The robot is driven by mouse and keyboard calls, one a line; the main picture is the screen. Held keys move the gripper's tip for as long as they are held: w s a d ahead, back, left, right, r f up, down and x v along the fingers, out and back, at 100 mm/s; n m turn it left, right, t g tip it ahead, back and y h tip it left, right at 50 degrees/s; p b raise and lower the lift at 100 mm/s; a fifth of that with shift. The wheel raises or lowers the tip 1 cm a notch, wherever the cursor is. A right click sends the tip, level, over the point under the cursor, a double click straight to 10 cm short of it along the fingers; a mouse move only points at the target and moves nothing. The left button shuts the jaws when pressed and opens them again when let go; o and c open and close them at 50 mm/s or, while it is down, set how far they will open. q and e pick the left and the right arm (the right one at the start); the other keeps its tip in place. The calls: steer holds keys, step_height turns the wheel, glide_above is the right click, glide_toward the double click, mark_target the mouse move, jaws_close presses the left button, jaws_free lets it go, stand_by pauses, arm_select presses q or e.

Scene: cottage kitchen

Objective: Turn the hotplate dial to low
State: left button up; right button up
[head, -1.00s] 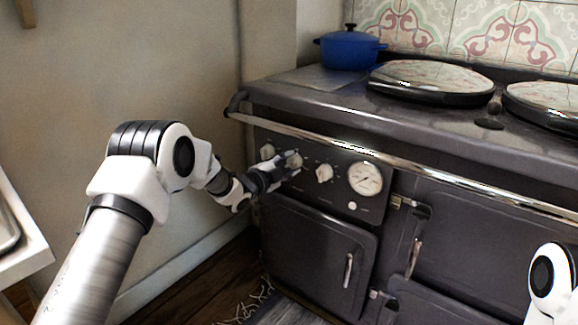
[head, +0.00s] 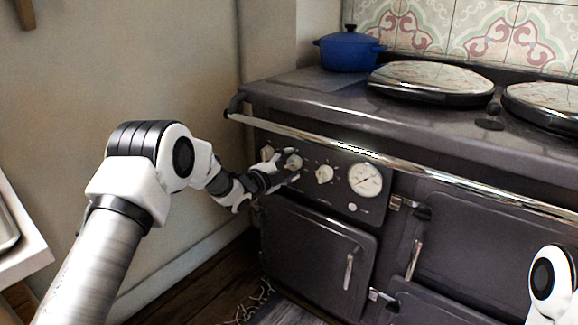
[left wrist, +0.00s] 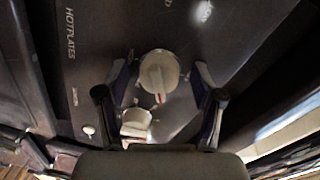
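Three pale round dials sit in a row on the dark front panel of the range. My left gripper (head: 284,167) is at the middle dial (head: 293,162), with one finger above it and one below. In the left wrist view this cream dial (left wrist: 158,72) stands between the spread fingers of my left gripper (left wrist: 162,82), with a visible gap on each side. A red mark shows at the dial's edge. The word HOTPLATES (left wrist: 70,35) is printed on the panel beside it. My right gripper is out of view.
Another dial (head: 324,174) and a round gauge (head: 365,179) lie to the right. A third dial (head: 267,153) is close on the left. A chrome rail (head: 400,160) runs above the panel. A blue pot (head: 348,50) stands on top.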

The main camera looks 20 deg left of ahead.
arm_select(q)
steer(key=v, duration=1.2)
